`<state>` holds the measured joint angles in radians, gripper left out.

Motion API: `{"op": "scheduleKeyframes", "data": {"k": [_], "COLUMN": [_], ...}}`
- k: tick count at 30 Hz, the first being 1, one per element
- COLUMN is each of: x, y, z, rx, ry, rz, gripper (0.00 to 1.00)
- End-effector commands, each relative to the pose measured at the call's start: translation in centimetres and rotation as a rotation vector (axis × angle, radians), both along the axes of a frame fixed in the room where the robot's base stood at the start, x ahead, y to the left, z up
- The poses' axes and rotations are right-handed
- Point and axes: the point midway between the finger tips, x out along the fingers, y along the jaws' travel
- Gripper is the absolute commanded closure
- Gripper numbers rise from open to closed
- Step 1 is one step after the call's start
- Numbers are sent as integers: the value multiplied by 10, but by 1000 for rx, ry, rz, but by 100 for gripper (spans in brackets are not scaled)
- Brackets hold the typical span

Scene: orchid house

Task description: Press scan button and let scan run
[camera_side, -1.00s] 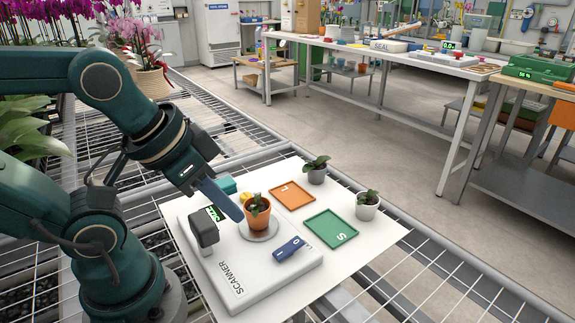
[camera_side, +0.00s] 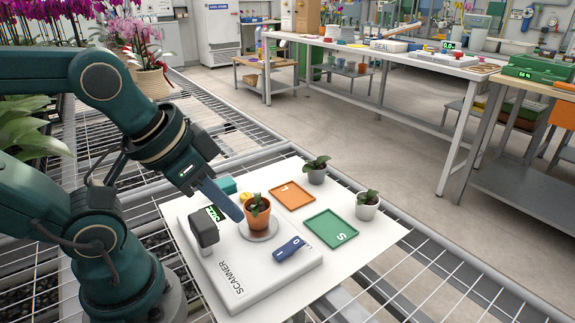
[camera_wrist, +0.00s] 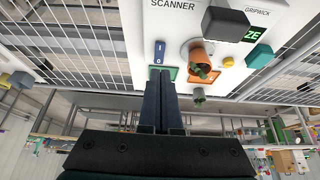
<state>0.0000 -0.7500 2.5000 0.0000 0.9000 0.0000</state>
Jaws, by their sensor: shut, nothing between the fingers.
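The white scanner (camera_side: 232,283) lies on a white sheet, with a dark scanner head (camera_side: 204,230) and a lit green display reading what looks like "SIZE". A terracotta pot (camera_side: 258,222) with a small plant stands upright on its round plate (camera_side: 263,235). A yellow round button (camera_side: 245,197) is behind the pot, partly hidden. A blue I/O switch (camera_side: 289,249) is at the front right. No button label is readable. My gripper (camera_side: 238,217) is shut and empty, its tips beside the pot. In the wrist view, my gripper (camera_wrist: 161,72) points toward the switch (camera_wrist: 158,52); contact cannot be told.
An orange tray (camera_side: 292,195) marked L and a green tray (camera_side: 329,230) marked S lie empty on the sheet. Two small potted plants (camera_side: 316,176) (camera_side: 367,212) stand beyond them. A teal block (camera_side: 228,185) is behind the scanner head. Open wire bench surrounds the sheet.

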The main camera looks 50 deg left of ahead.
Motion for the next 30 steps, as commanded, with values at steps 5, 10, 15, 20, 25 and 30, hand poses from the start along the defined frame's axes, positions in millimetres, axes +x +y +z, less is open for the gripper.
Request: {"op": "scheduleKeyframes", "data": {"k": [5, 10, 15, 20, 25, 30], "x": [0, 0, 1, 23, 63, 98], "y": [0, 0, 0, 16, 51, 80], "z": [0, 0, 0, 13, 42, 74], "rx": [0, 0, -8, 45, 202, 357], "ry": [0, 0, -5, -133, -356, -546], "rz": [0, 0, 14, 71, 102, 70], "gripper": [100, 100, 100, 100, 100, 100]}}
